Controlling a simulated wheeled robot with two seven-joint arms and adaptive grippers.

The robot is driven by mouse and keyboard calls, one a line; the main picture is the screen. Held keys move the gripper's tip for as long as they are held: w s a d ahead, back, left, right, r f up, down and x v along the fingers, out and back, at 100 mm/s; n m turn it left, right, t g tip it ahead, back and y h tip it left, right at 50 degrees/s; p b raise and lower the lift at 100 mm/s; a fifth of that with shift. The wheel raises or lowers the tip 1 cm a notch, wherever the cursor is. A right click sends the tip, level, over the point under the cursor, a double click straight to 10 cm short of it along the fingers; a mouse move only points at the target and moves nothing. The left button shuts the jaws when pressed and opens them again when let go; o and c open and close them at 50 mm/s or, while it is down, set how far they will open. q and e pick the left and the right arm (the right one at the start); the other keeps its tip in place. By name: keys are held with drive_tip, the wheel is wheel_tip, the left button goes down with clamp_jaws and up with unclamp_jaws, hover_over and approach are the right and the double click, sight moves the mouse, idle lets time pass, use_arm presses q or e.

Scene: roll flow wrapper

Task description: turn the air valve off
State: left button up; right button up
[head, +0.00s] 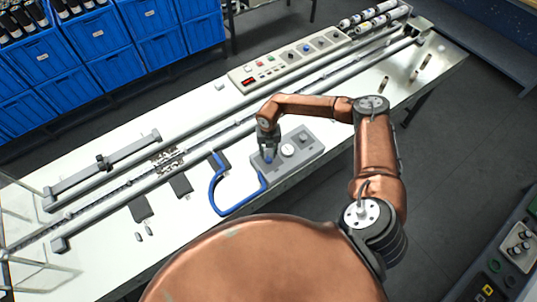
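A grey valve panel (310,148) sits near the front edge of the long white machine table. It carries a round white gauge or dial (288,150) and a blue knob (268,157) at its left end. A blue air hose (213,190) loops off its left side. My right gripper (268,152) points down over the left end of the panel, at the blue knob. The fingers are small and partly hidden, so I cannot tell whether they touch or grip the knob. My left gripper is not in view.
Metal rails (225,130) run along the white table (100,255). Behind them stands a control box (290,60) with buttons, knobs and a red display. Blue crates (40,60) with bottles stand at the back left. A dark console (515,245) is at the lower right.

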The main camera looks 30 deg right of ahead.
drive_tip(key=shift+f, duration=0.85)
drive_tip(key=shift+c, duration=0.5)
clamp_jaws()
